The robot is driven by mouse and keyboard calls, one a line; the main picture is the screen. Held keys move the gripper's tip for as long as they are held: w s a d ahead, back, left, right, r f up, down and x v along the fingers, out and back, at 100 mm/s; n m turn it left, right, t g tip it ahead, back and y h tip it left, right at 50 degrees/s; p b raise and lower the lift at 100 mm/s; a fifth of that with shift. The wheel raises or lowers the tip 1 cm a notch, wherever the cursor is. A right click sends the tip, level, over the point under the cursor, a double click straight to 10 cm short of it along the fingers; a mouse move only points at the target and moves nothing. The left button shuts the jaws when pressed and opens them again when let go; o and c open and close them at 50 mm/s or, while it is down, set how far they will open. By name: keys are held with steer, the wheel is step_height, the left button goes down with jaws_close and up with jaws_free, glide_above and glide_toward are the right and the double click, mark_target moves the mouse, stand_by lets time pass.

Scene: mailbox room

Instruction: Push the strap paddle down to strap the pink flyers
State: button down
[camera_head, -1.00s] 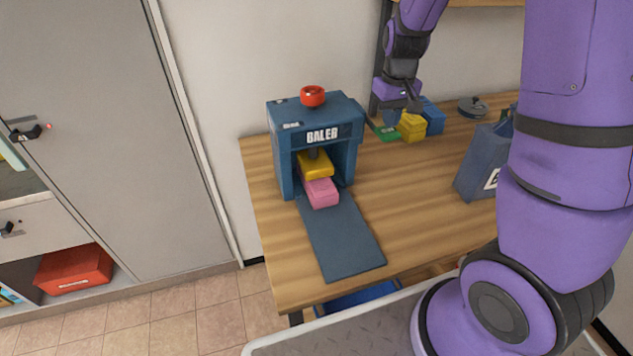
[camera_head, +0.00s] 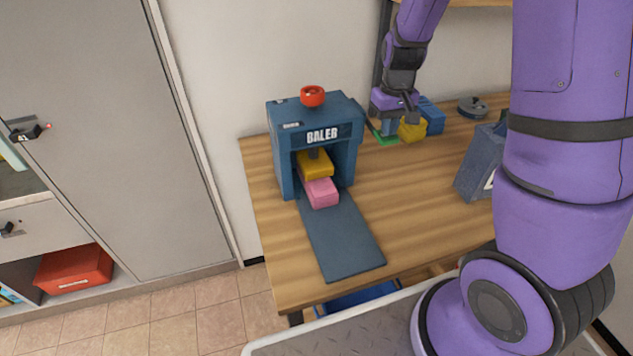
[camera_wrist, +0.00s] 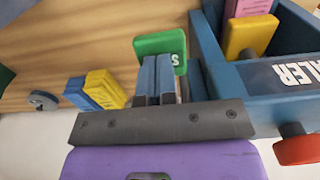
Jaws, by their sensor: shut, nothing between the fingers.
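The pink flyers (camera_head: 321,194) lie as a stack in the mouth of the blue baler (camera_head: 275,150), under its yellow press plate (camera_head: 316,165). In the wrist view the pink stack (camera_wrist: 246,8) is partly cut off by the top edge. The green strap paddle (camera_head: 388,140) sits at the baler's right side; in the wrist view its green face (camera_wrist: 155,43) shows a white letter. My gripper (camera_head: 388,130) is shut and empty, its blue fingers (camera_wrist: 157,62) pointing down right over the paddle. The fingertips overlap the green face; I cannot tell whether they touch it.
A yellow block (camera_head: 412,130) and a blue block (camera_head: 433,115) stand just right of my gripper. A round grey object (camera_head: 473,106) lies farther right, and a blue-grey bin (camera_head: 478,165) stands nearer. A red knob (camera_head: 312,96) tops the baler.

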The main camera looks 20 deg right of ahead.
steer(key=shift+f, duration=0.85)
stand_by(0.4)
steer(key=shift+f, duration=0.55)
steer(key=shift+w+f, duration=0.1)
steer(key=shift+f, duration=0.15)
steer(key=shift+r, duration=0.1)
stand_by(0.5)
step_height(320, 180, up, 11)
stand_by(1.0)
stand_by(0.4)
